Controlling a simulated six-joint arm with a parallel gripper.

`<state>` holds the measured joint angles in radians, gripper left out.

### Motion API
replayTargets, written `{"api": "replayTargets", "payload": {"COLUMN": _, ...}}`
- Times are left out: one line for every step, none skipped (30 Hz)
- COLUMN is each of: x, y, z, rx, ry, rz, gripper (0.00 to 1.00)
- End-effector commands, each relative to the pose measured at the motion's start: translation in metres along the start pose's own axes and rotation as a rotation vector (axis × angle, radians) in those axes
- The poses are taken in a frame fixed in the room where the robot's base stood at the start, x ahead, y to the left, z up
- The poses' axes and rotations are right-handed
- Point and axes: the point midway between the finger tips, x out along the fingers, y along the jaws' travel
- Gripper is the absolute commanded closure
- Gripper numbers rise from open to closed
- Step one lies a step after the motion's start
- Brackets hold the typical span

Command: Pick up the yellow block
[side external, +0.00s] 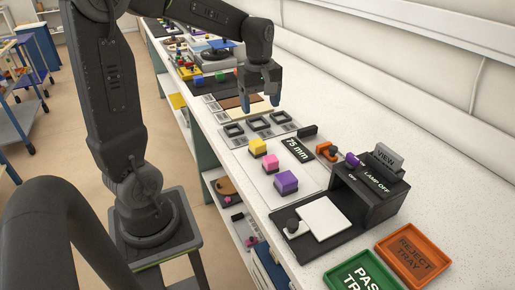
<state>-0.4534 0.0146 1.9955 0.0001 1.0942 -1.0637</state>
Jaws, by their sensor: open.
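The yellow block (257,146) sits on a pale mat on the long white bench, at the upper left of a short row of blocks. A pink block (270,162) and a purple block (286,182) stand nearer the camera in the same row. My gripper (260,107) points down, open and empty, above the bench behind the yellow block, over the area of the brown and cream boards. It is apart from the yellow block. The block is in full view.
A black "75 mm" gauge (297,149) lies beside the blocks. Square black frames (258,123) stand behind them. A black lamp unit (370,190) stands to the right. An orange reject tray (412,252) and a green tray (362,275) are at the front right.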

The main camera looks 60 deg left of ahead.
Motion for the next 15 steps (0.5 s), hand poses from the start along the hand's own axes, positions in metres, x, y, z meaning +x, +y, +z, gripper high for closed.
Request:
{"api": "replayTargets", "payload": {"x": 0.005, "y": 0.002, "z": -0.009, "rx": -0.056, "ry": -0.009, "rz": -0.017, "gripper": 0.28}}
{"api": "replayTargets", "payload": {"x": 0.007, "y": 0.003, "z": -0.012, "rx": -0.082, "ry": -0.012, "rz": -0.024, "gripper": 0.28}}
{"api": "replayTargets", "payload": {"x": 0.009, "y": 0.004, "z": -0.015, "rx": -0.106, "ry": -0.015, "rz": -0.031, "gripper": 0.28}}
{"api": "replayTargets", "payload": {"x": 0.011, "y": 0.004, "z": -0.016, "rx": -0.119, "ry": -0.016, "rz": -0.034, "gripper": 0.28}}
{"api": "replayTargets", "payload": {"x": 0.013, "y": 0.004, "z": -0.017, "rx": -0.127, "ry": -0.017, "rz": -0.036, "gripper": 0.28}}
{"api": "replayTargets", "payload": {"x": 0.017, "y": 0.004, "z": -0.018, "rx": -0.132, "ry": -0.018, "rz": -0.037, "gripper": 0.28}}
{"api": "replayTargets", "payload": {"x": 0.021, "y": 0.004, "z": -0.018, "rx": -0.133, "ry": -0.019, "rz": -0.039, "gripper": 0.28}}
{"api": "replayTargets", "payload": {"x": 0.026, "y": 0.004, "z": -0.017, "rx": -0.133, "ry": -0.019, "rz": -0.04, "gripper": 0.28}}
{"api": "replayTargets", "payload": {"x": 0.033, "y": 0.003, "z": -0.017, "rx": -0.132, "ry": -0.019, "rz": -0.04, "gripper": 0.28}}
{"api": "replayTargets", "payload": {"x": 0.039, "y": 0.003, "z": -0.017, "rx": -0.131, "ry": -0.019, "rz": -0.04, "gripper": 0.28}}
{"api": "replayTargets", "payload": {"x": 0.045, "y": 0.002, "z": -0.016, "rx": -0.13, "ry": -0.019, "rz": -0.041, "gripper": 0.28}}
{"api": "replayTargets", "payload": {"x": 0.054, "y": 0.002, "z": -0.016, "rx": -0.13, "ry": -0.019, "rz": -0.04, "gripper": 0.28}}
{"api": "replayTargets", "payload": {"x": 0.059, "y": 0.002, "z": -0.016, "rx": -0.13, "ry": -0.019, "rz": -0.04, "gripper": 0.28}}
{"api": "replayTargets", "payload": {"x": 0.065, "y": 0.002, "z": -0.016, "rx": -0.129, "ry": -0.019, "rz": -0.04, "gripper": 0.28}}
{"api": "replayTargets", "payload": {"x": 0.072, "y": 0.001, "z": -0.016, "rx": -0.129, "ry": -0.019, "rz": -0.039, "gripper": 0.28}}
